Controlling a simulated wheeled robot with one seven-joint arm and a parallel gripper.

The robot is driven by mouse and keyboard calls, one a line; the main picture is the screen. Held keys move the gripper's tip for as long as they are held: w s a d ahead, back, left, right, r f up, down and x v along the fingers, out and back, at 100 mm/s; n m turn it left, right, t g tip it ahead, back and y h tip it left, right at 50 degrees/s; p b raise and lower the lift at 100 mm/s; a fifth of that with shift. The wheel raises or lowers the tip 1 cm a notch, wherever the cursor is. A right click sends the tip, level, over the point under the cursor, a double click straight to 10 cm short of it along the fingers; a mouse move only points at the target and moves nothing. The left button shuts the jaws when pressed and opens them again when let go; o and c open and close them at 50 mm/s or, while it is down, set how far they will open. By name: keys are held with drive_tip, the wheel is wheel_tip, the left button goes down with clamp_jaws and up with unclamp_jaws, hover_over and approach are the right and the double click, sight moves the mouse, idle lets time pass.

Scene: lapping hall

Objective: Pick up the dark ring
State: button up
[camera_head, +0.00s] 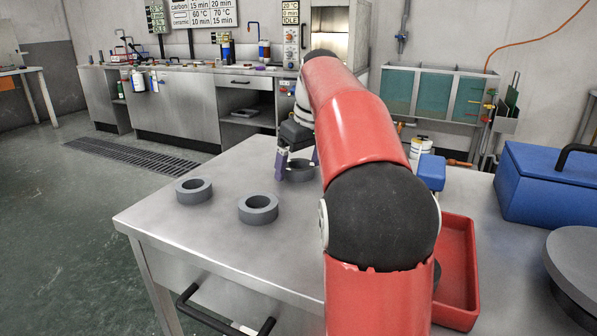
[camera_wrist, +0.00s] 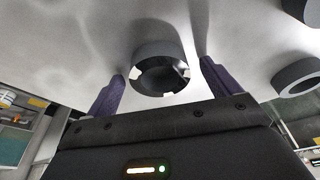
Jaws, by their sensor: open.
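A dark grey ring (camera_head: 300,177) lies on the steel table under my gripper (camera_head: 298,168), partly hidden by the gripper and my red arm. In the wrist view the same ring (camera_wrist: 158,49) shows between the two purple fingertips of my gripper (camera_wrist: 163,72), with space on both sides. My gripper is open and empty, pointing down. I cannot tell how far the fingertips are above the table. Two lighter grey rings lie to the left in the head view: one at the far left (camera_head: 194,196), one nearer (camera_head: 258,214).
The steel table (camera_head: 225,235) is clear around the rings. A red tray (camera_head: 459,318) stands right of my arm, partly hidden by it. A blue box (camera_head: 540,200) and a round grey plate (camera_head: 575,255) are at the right. A cabinet bench (camera_head: 180,105) stands behind.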

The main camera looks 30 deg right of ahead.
drive_tip(key=shift+c, duration=0.3)
drive_tip(key=c, duration=1.1)
drive_tip(key=shift+c, duration=0.2)
drive_tip(key=shift+r, duration=0.2)
